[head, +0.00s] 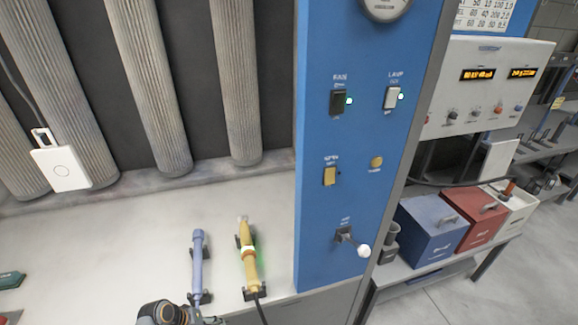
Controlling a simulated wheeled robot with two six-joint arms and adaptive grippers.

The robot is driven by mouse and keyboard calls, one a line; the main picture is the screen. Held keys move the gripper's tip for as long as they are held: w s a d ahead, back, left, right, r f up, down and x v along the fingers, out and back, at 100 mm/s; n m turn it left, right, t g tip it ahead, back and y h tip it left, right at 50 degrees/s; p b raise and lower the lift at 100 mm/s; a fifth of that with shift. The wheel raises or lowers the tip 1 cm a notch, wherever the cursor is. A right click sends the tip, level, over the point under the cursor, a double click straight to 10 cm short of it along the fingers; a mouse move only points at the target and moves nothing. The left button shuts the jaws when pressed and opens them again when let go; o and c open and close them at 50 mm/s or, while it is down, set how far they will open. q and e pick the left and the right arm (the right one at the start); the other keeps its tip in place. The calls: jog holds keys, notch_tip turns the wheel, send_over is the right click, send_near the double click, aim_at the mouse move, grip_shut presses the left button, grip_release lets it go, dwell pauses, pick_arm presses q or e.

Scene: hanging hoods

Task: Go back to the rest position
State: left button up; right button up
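Neither gripper shows clearly in the head view. A dark rounded piece with an orange ring (165,313) rises at the bottom edge, left of centre. It looks like a joint of one of my arms; I cannot tell which arm. No fingers are visible on it. It is just in front of a blue-grey handheld tool (198,262) lying in a holder on the pale worktop (130,235). A yellow handheld tool (248,255) with a black cord lies in its holder to the right, with a green glow beside it.
Ribbed hoses (150,90) hang behind. Blue (430,230) and red (472,215) boxes sit right.

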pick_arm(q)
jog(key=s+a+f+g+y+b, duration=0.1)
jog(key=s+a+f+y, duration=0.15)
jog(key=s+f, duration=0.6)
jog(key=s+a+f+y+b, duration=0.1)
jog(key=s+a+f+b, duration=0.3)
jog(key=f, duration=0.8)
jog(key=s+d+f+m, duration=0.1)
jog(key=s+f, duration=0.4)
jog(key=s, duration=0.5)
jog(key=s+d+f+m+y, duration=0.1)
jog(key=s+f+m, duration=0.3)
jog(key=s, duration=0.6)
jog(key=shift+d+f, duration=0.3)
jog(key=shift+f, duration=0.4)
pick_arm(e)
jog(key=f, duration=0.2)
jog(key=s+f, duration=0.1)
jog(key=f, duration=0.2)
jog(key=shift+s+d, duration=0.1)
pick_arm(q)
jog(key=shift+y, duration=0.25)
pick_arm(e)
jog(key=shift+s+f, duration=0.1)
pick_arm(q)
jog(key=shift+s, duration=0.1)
